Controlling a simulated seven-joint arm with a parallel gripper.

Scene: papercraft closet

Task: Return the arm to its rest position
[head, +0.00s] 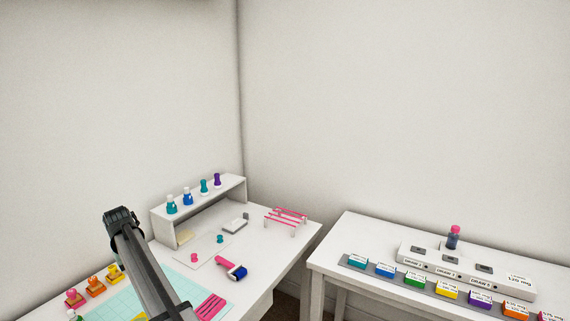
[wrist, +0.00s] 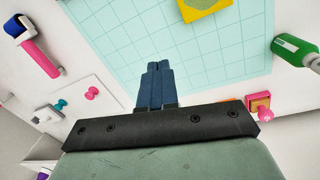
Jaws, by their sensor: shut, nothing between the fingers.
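My gripper (wrist: 154,68) shows in the wrist view with its two dark blue fingers together and nothing between them. It hangs above a light teal cutting mat (wrist: 165,35) with a grid, apart from the things on the table. In the head view my arm rises from the bottom edge over the left table and hides part of the mat (head: 88,300). I cannot make out the fingers in the head view.
A pink-handled roller (head: 231,267), pushpins and a shelf (head: 200,207) of stampers are on the left table. Wooden stamps (head: 95,286) line its left side. A green bottle (wrist: 293,48) stands beside the mat. The right table (head: 350,225) holds coloured ink pads and a grey-white rack.

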